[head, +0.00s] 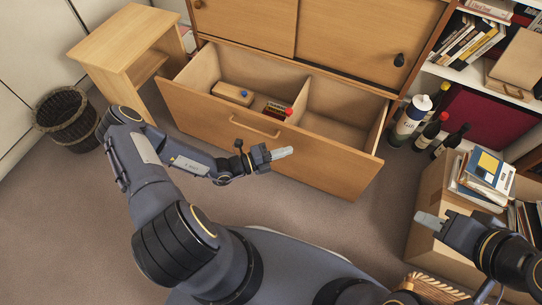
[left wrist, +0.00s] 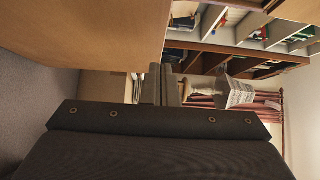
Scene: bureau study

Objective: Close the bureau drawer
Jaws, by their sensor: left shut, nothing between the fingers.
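The wooden bureau drawer (head: 330,171) is pulled well out from the bureau (head: 250,22), with its compartments open to view. Its front carries a curved handle (head: 254,129). My left gripper (head: 283,153) is shut and empty, close in front of the drawer front, right of and below the handle; I cannot tell whether it touches. In the left wrist view its closed fingers (left wrist: 163,85) show beside a large wooden panel (left wrist: 100,35), which looks like the drawer front. My right gripper (head: 430,221) is at the right, away from the drawer; its finger opening is unclear.
A wooden box (head: 232,94) and a red-ended item (head: 277,110) lie in the drawer's left part. Bottles (head: 432,130) stand right of the drawer. A carton with books (head: 440,190) is at the right. A small side table (head: 120,45) and wicker basket (head: 66,115) stand left.

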